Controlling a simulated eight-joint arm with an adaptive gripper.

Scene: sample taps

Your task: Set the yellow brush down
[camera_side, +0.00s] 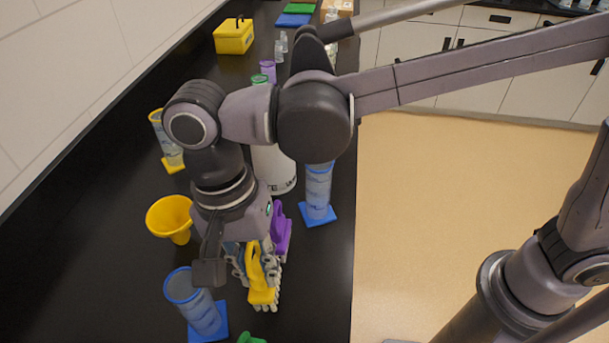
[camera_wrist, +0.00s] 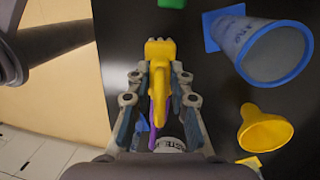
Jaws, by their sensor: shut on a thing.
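The yellow brush (camera_side: 261,292) has a yellow handle and back with pale bristles below. My gripper (camera_side: 256,262) points down over the black bench and is shut on its handle. In the wrist view the yellow brush (camera_wrist: 158,82) lies between the two fingers of my gripper (camera_wrist: 159,75), with its bristle end pointing away. The brush is low over the bench near its front edge; I cannot tell whether the bristles touch the surface. A purple brush (camera_side: 282,231) is just behind it, partly hidden by my gripper.
A blue-rimmed cylinder (camera_side: 192,300) stands close at left front, beside a green item (camera_side: 250,339). A yellow funnel (camera_side: 170,215) is to the left. Another blue-based cylinder (camera_side: 317,193) and a white bottle (camera_side: 277,172) stand behind. The bench's edge is close on the right.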

